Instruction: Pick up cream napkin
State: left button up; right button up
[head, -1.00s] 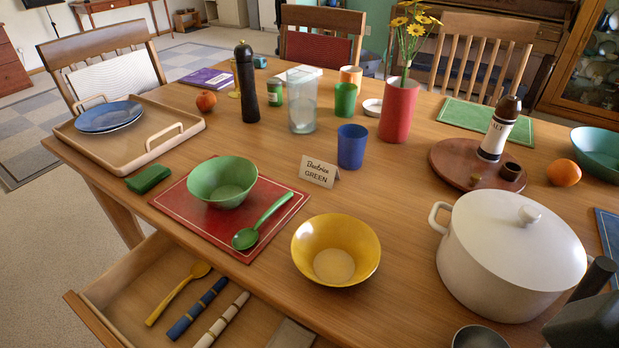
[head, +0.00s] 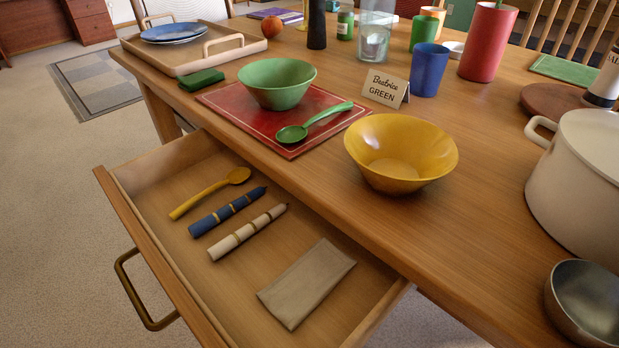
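A folded, flat cream-beige napkin (head: 307,282) lies in the open drawer (head: 150,262), near the drawer's right end. It lies flat on the drawer floor with nothing on top of it. To its left in the drawer is a cream stick-shaped item with gold bands (head: 248,232), then a similar blue banded one (head: 228,211) and a yellow spoon (head: 210,192). Neither of my grippers is in view.
Above the drawer, the table edge holds a yellow bowl (head: 401,153), a red placemat (head: 232,107) with a green bowl (head: 277,84) and green spoon (head: 314,122), and a name card (head: 386,87). A white pot (head: 580,185) and metal bowl (head: 585,302) stand at right.

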aim_at(295, 294)
jog(key=i+j+z, duration=0.15)
jog(key=j+z, duration=0.2)
jog(key=j, duration=0.35)
jog(key=i+j+z, duration=0.1)
jog(key=j+z, duration=0.25)
jog(key=j, duration=0.35)
jog(key=j+z, duration=0.35)
jog(key=j, duration=0.35)
